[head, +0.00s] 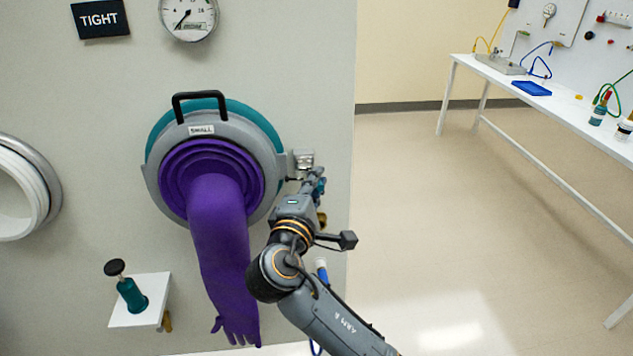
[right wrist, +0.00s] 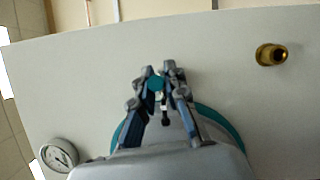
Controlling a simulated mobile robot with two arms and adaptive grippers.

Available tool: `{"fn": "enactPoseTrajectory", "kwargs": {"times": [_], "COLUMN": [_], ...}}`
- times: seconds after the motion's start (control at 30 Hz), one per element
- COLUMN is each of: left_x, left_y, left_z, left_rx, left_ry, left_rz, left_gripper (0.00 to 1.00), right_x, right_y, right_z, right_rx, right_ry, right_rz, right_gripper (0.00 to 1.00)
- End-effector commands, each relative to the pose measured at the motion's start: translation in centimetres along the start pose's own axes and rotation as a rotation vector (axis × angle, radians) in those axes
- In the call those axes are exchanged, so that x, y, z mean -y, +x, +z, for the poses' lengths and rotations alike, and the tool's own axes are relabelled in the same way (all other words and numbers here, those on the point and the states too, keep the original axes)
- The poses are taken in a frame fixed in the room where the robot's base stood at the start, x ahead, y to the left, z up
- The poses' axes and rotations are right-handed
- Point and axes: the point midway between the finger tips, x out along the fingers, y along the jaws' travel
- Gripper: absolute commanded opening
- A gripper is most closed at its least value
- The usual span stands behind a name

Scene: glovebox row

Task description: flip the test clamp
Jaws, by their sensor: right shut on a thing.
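The glovebox port ring (head: 265,148) is grey with a teal rim and carries a long purple glove (head: 220,250) that hangs down. A small metal piece (head: 303,157), which looks like part of the test clamp, sits at the ring's right side. My right gripper (head: 318,180) is at that side, just below the metal piece. In the right wrist view, my right gripper (right wrist: 159,71) is shut on the teal end of the test clamp (right wrist: 155,84). The fingers and hand hide much of the clamp. My left gripper is not in view.
A gauge (head: 189,15) and a "TIGHT" sign (head: 100,19) are on the panel above. A small white shelf (head: 155,288) holds a teal plunger-like item (head: 131,295) at lower left. A brass fitting (right wrist: 271,54) juts from the panel. Open floor lies right, before a white bench (head: 560,115).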

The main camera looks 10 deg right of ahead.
Motion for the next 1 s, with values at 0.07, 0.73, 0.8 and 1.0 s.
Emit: {"fn": "enactPoseTrajectory", "kwargs": {"times": [0.07,0.73,0.8,1.0], "left_x": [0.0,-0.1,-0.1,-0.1], "left_y": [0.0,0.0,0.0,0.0], "left_z": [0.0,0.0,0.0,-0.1], "left_rx": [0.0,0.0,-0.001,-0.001], "left_ry": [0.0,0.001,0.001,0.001], "left_rz": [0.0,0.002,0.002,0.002], "left_gripper": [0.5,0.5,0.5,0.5], "right_x": [-0.3,0.0,0.0,-0.1], "right_y": [0.1,-3.6,-5.1,-9.2], "right_z": [0.2,0.0,-0.1,0.0], "right_rx": [0.004,-0.003,-0.004,-0.001], "right_ry": [0.002,0.003,0.003,0.003], "right_rz": [0.007,0.0,0.001,0.001], "right_gripper": [0.17,0.37,0.37,0.37]}}
